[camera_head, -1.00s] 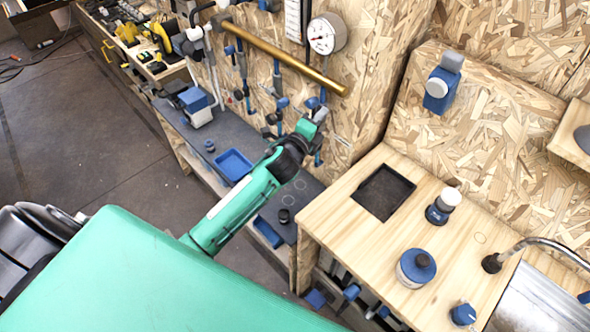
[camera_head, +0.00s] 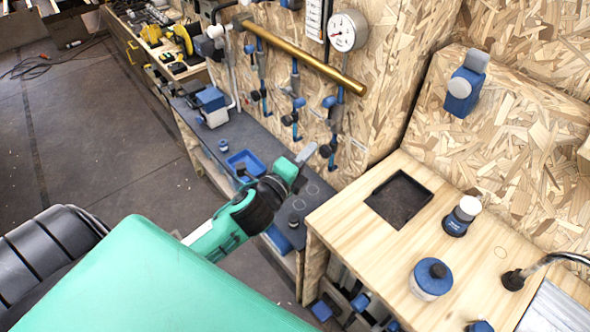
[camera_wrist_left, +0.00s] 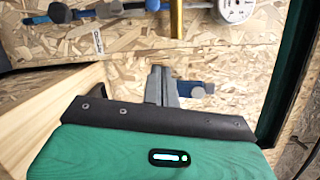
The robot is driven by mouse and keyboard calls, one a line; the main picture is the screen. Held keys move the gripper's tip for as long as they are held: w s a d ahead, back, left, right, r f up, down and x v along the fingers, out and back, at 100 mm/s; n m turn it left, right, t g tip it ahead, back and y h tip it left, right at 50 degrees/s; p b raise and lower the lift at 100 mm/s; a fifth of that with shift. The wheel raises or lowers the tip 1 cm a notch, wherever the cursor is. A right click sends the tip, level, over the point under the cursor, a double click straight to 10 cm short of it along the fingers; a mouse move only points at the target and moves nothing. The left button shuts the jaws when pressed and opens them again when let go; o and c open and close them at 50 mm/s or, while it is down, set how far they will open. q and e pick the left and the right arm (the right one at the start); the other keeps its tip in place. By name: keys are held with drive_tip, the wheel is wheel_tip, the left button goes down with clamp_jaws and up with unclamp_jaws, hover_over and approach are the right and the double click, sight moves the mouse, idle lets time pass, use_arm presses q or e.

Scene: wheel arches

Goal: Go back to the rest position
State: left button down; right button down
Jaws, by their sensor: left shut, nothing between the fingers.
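My left gripper (camera_head: 303,157) shows in the head view at the end of the green arm. It is shut and empty, above the dark shelf and in front of the wood-chip wall. In the left wrist view, its two grey fingers (camera_wrist_left: 162,85) lie together with nothing between them, facing the wood-chip wall. My right gripper is not in view.
Blue-handled tools (camera_head: 294,105) hang on the wall near a brass pipe (camera_head: 300,55) and a gauge (camera_head: 347,31). A blue tray (camera_head: 246,163) lies on the dark shelf (camera_head: 263,143). The wooden bench (camera_head: 365,245) to the right carries a blue-and-white container (camera_head: 431,279).

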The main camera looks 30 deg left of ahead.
use_arm(q)
drive_tip(key=shift+s+a+b, duration=0.2)
drive_tip(key=shift+s+b, duration=0.4)
drive_tip(key=shift+s, duration=1.8)
drive_tip(key=w+a+f+n+g+y, duration=0.1)
drive_tip(key=a+f+n+g, duration=0.15)
drive_tip(key=f, duration=1.05)
drive_tip(key=w+a+f+n+g+y, duration=0.1)
drive_tip(key=a+f+n+g, duration=0.15)
drive_tip(key=f, duration=0.95)
drive_tip(key=s+f+n+g, duration=0.2)
drive_tip(key=s+f, duration=0.1)
drive_tip(key=f, duration=0.6)
drive_tip(key=s+f+n+g, duration=0.1)
drive_tip(key=s+f+n, duration=0.2)
drive_tip(key=f, duration=0.6)
drive_tip(key=s+f+n+g, duration=0.5)
drive_tip(key=s+f, duration=1.2)
drive_tip(key=f, duration=0.1)
drive_tip(key=s+d+f+n+g, duration=0.2)
drive_tip(key=s+f, duration=0.2)
drive_tip(key=s, duration=0.5)
drive_tip(key=s+d+f+n+g, duration=0.2)
drive_tip(key=s+f, duration=0.3)
drive_tip(key=s, duration=0.5)
